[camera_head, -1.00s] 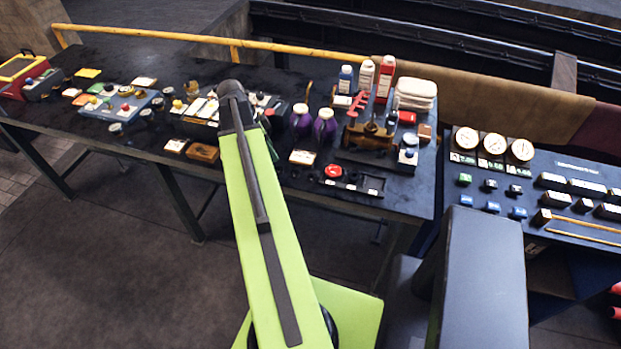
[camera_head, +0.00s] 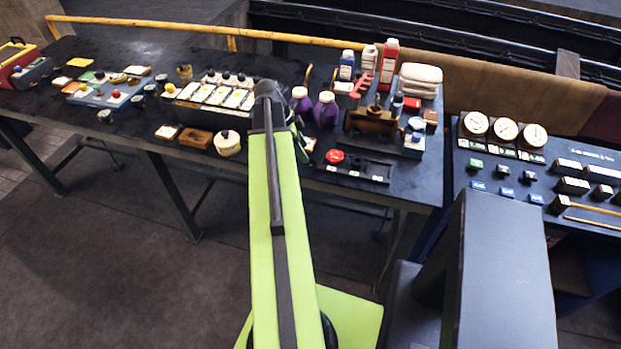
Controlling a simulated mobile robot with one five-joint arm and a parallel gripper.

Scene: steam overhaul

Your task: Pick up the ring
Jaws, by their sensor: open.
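My lime-green arm rises through the middle of the view, with its dark upper joint over the long dark bench (camera_head: 100,45). My gripper's fingers are hidden behind the arm. Only a small dark and green part of my arm shows just right of the upper joint. I cannot single out the ring with certainty. A small red round piece (camera_head: 335,156) lies right of my arm at the bench's front, by a black tray (camera_head: 372,172). I cannot tell whether it has a hole. A pale round piece (camera_head: 227,143) sits left of the arm.
Two purple bottles (camera_head: 326,108), a brass-coloured device (camera_head: 372,120) and taller bottles (camera_head: 389,62) crowd the bench right of my arm. A row of pale cards (camera_head: 218,95) lies left. A gauge panel (camera_head: 505,131) stands right. Open floor (camera_head: 110,260) lies front left.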

